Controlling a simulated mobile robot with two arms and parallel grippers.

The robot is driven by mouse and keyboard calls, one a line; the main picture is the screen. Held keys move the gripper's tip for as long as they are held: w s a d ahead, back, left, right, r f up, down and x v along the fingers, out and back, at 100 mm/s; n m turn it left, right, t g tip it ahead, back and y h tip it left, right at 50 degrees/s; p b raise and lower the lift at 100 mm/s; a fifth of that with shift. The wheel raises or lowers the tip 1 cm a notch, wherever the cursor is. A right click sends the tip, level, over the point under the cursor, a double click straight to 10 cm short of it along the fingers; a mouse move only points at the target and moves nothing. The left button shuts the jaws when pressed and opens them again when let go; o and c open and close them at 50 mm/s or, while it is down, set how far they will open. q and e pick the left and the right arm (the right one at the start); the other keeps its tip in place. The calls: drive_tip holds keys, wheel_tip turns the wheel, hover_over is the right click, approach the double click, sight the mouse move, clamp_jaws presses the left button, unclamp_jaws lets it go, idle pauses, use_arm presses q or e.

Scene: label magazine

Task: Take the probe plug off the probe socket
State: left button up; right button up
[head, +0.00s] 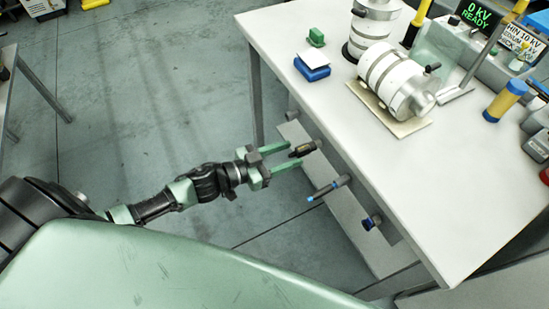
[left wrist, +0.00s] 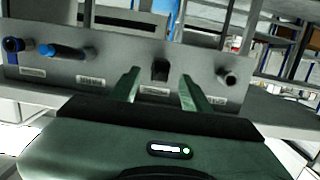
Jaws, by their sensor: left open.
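A row of plugs and sockets sits on a grey panel (head: 345,217) under the table's edge. A black plug (head: 301,150) points out of it, and it also shows in the left wrist view (left wrist: 160,70). A blue-tipped dark plug (head: 328,188) and a short blue one (head: 372,221) are lower along the row. The labels are too small to read, so I cannot tell which is the probe plug. My left gripper (head: 292,156) is open, its fingertips on either side of the black plug's outer end, with gaps showing in the left wrist view (left wrist: 160,82). My right gripper is out of view.
A bare round socket (left wrist: 227,76) is right of the black plug in the left wrist view. The white table (head: 420,170) overhangs the panel and carries a white cylindrical device (head: 397,80), a blue box (head: 312,69) and other gear.

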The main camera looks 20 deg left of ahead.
sight(294, 153)
use_arm(q)
drive_tip(key=shift+x, duration=1.6)
drive_tip(key=shift+c, duration=0.4)
clamp_jaws()
drive_tip(key=shift+s, duration=0.1)
drive_tip(key=shift+f+p+v, duration=0.2)
drive_tip(key=shift+p+v, duration=0.1)
drive_tip(key=shift+v, duration=0.9)
drive_tip(key=shift+f+p+v, duration=0.15)
drive_tip(key=shift+p+v, duration=0.1)
drive_tip(key=shift+v, duration=0.9)
